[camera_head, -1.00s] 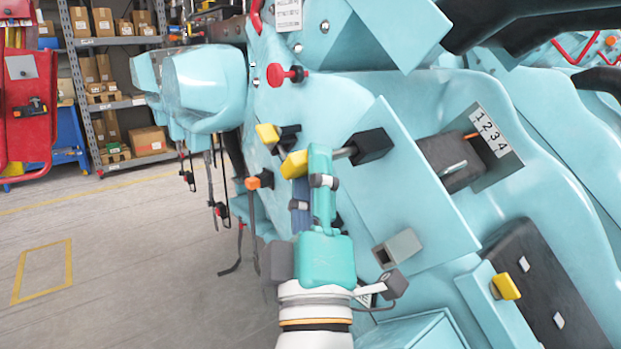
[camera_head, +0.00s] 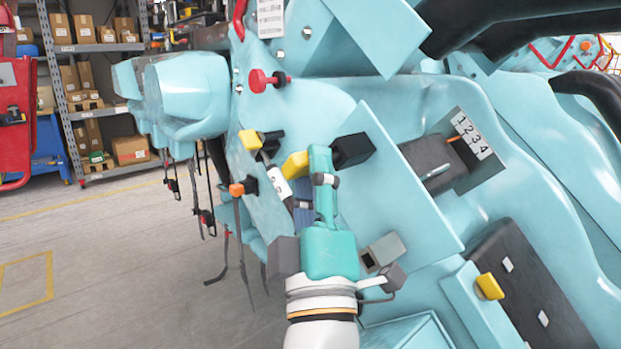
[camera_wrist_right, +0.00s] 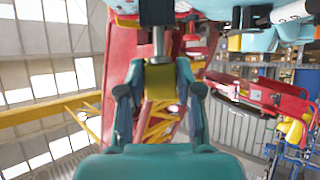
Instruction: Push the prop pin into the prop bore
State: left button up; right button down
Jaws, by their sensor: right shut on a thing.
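The prop pin has a yellow handle (camera_head: 295,165); my right gripper (camera_head: 314,168) is shut on it. In the right wrist view, the handle (camera_wrist_right: 160,82) sits between both fingers, and a short length of steel shaft (camera_wrist_right: 158,45) runs from it to a dark block (camera_wrist_right: 157,12). In the head view this black block (camera_head: 352,150), which appears to carry the prop bore, is mounted on the light-blue panel, close against my right finger. The shaft is hidden there, and the bore's mouth cannot be seen. My left gripper is not in view.
A second yellow handle (camera_head: 250,140) and a red knob (camera_head: 258,81) stick out of the blue body on the left. A grey square socket (camera_head: 382,252) is right of my wrist. Straps (camera_head: 240,250) hang at the left; open floor lies beyond.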

jog(key=shift+w+d, duration=0.3)
jog(key=shift+d, duration=0.15)
jog(key=shift+w+d, duration=0.2)
jog(key=shift+d, duration=0.05)
jog(key=shift+w+d, duration=0.1)
jog(key=shift+d, duration=0.05)
jog(key=c, duration=0.7)
grip_release()
jog(key=v, duration=0.7)
jog(key=shift+f, duration=0.2)
